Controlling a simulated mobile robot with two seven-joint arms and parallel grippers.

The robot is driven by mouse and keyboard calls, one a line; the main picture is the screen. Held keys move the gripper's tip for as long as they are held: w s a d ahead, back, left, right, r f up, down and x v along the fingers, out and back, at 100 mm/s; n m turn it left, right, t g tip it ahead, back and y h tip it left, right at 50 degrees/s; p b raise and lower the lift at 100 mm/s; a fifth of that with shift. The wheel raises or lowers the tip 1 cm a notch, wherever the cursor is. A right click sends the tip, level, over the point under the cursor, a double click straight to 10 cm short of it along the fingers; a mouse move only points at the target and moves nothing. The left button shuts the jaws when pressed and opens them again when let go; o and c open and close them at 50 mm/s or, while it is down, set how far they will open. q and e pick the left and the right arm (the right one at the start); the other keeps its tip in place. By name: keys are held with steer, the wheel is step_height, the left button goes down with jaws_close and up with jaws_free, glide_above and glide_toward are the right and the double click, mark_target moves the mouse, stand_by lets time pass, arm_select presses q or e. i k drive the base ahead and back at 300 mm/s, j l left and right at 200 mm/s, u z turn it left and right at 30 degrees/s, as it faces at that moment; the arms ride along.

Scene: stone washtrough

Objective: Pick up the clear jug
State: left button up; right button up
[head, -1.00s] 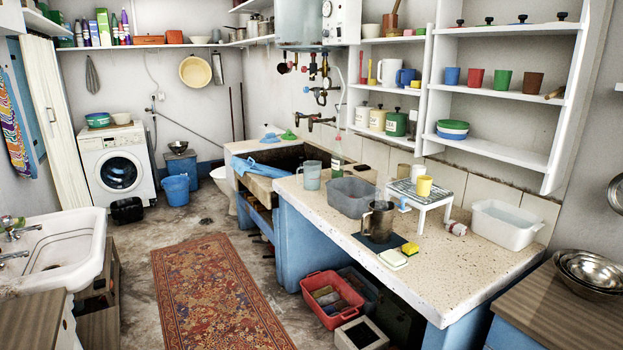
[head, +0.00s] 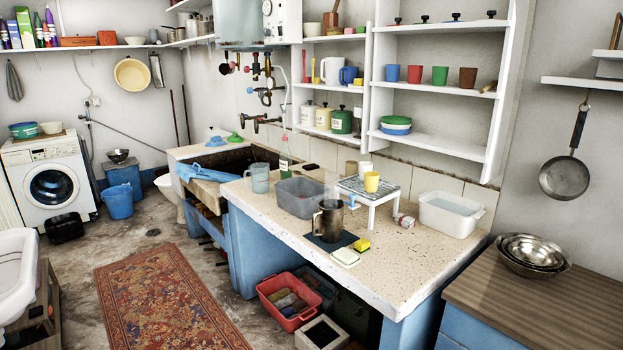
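The clear jug (head: 260,179) looks like the see-through, blue-grey jug with a handle, standing upright at the far left end of the speckled stone counter (head: 405,265). It stands just left of a grey plastic basin (head: 300,204) and in front of a green-tinted bottle (head: 284,160). Neither of my grippers is in view.
A dark metal mug (head: 328,222) stands on a dark mat, with a sponge (head: 361,245) and soap (head: 346,257) nearby. A white tub (head: 450,214) is at right. The counter's front right is clear.

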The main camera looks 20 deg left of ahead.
mark_target(260, 173)
steer(key=i+j+z, duration=0.45)
steer(key=j+z, duration=0.25)
steer(key=j, duration=0.2)
steer(key=i+j, duration=0.15)
steer(key=j, duration=0.25)
steer(key=i+j+z, duration=0.1)
steer(key=j, duration=0.35)
steer(key=i+j, duration=0.15)
steer(key=j, duration=0.25)
steer(key=i+j+z, duration=0.1)
steer(key=j, duration=0.35)
steer(key=i+j, duration=0.15)
steer(key=j, duration=0.25)
steer(key=z, duration=0.05)
